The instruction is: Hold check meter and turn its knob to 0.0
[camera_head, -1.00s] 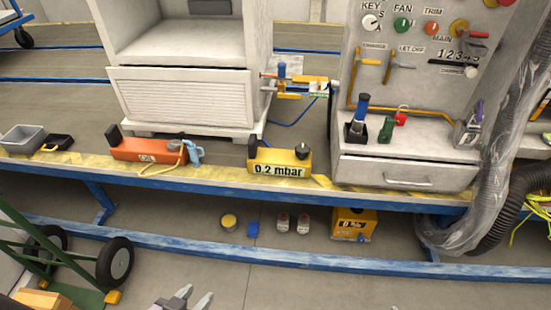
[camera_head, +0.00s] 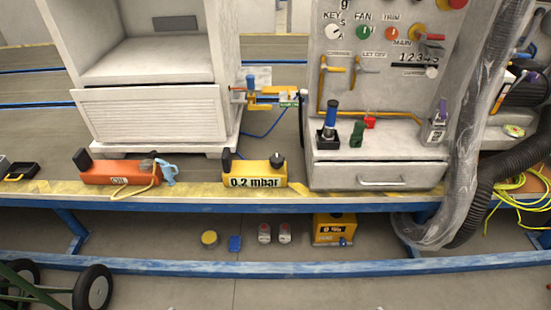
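The check meter (camera_head: 254,172) is a yellow box on the front strip of the blue-edged bench. Its front label reads "0.2 mbar" (camera_head: 254,182). A black knob (camera_head: 277,160) stands on its top right, and a black block (camera_head: 227,160) is at its left end. No gripper touches the meter. Neither of my grippers can be made out; only tiny pale specks show at the bottom edge, too small to identify.
An orange device (camera_head: 118,172) with a blue nozzle lies left of the meter. A grey cabinet with a drawer (camera_head: 378,175) stands close on its right. Below the bench are a yellow box (camera_head: 334,229) and small items. A cart wheel (camera_head: 93,288) is at lower left.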

